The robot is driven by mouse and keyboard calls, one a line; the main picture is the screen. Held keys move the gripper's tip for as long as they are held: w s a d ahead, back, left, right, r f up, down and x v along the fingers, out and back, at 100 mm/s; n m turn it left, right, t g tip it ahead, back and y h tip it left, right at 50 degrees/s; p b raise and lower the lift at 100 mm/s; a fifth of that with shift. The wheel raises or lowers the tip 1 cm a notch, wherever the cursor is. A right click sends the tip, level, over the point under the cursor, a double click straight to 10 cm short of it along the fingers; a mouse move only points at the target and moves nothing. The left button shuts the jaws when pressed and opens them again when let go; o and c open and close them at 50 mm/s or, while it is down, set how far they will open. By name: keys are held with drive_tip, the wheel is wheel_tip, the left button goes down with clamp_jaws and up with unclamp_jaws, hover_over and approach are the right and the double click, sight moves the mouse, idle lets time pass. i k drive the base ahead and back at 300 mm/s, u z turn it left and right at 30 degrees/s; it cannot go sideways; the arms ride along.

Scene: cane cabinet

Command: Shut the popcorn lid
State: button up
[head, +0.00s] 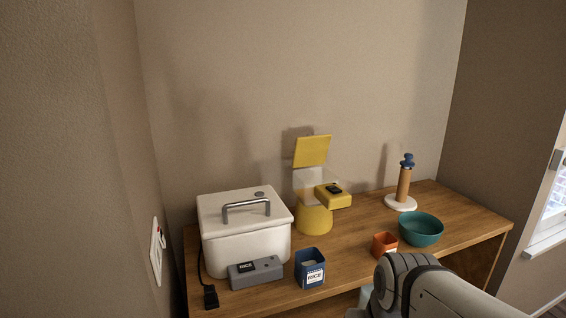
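The popcorn maker (314,219) stands on the wooden cabinet top, near the back wall. It has a round yellow base, a clear upper chamber and a yellow box-shaped part with a dark patch jutting to the right. Its yellow lid (312,151) stands raised, nearly upright, above the back of the chamber. Part of my grey-white arm shows at the lower right, in front of the cabinet and well apart from the popcorn maker. My gripper is not in view.
A white rice cooker (245,240) stands left of the popcorn maker. In front are a grey box (255,273) and a blue rice container (310,270). An orange cup (385,246), teal bowl (421,230) and paper-towel-like holder (403,187) stand right. Some top between is bare.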

sight(310, 150)
drive_tip(key=z, duration=0.05)
drive_tip(key=k, duration=0.25)
drive_tip(key=z, duration=0.25)
drive_tip(key=i, duration=1.2)
drive_tip(key=u, duration=0.6)
